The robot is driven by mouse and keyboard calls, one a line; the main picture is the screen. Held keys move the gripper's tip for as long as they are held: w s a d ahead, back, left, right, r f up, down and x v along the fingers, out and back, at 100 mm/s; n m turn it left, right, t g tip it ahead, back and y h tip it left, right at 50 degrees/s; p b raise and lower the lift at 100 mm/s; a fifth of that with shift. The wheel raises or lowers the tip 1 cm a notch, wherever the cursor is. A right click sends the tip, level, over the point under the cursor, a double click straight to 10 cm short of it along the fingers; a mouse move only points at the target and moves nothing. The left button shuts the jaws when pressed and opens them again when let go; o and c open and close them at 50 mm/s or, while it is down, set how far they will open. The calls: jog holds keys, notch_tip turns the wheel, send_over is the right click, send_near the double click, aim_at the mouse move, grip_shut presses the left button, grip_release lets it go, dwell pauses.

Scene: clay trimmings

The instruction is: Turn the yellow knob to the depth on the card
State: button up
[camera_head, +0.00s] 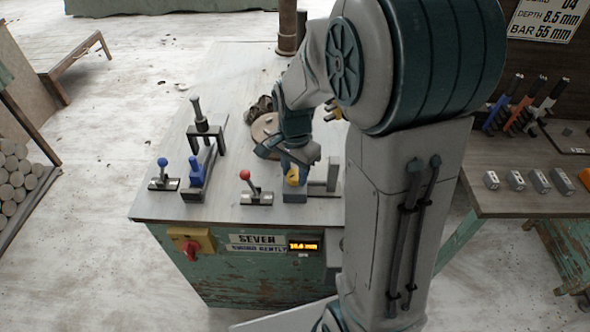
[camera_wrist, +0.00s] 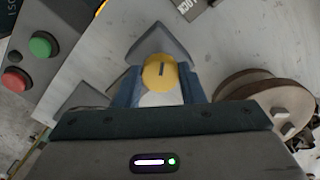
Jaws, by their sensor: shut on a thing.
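The yellow knob (camera_head: 292,176) sits on a small grey block at the right of the green bench's top. In the wrist view the knob (camera_wrist: 160,70) is round with a dark index mark. My gripper (camera_head: 294,164) reaches down onto it, with one blue finger on each side, shut on the knob. The card (camera_head: 547,17) at the top right reads depth 8.5 mm and bar 55 mm; its top line is cut off. The orange display (camera_head: 303,246) on the bench front seems to read 10.6 mm, but its digits are small.
A round wooden disc (camera_wrist: 255,95) lies beside the gripper. A green and red button box (camera_wrist: 35,60) is at upper left in the wrist view.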

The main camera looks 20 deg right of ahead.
aim_at(295, 175)
jog(key=n, duration=1.2)
jog(key=shift+d+n, duration=0.1)
jog(key=shift+n, duration=0.3)
dwell(0.4)
jog(key=o, duration=1)
jog(key=shift+r, duration=0.15)
notch_tip(295, 175, up, 14)
jog(key=shift+f+p, duration=0.2)
jog(key=shift+p, duration=0.35)
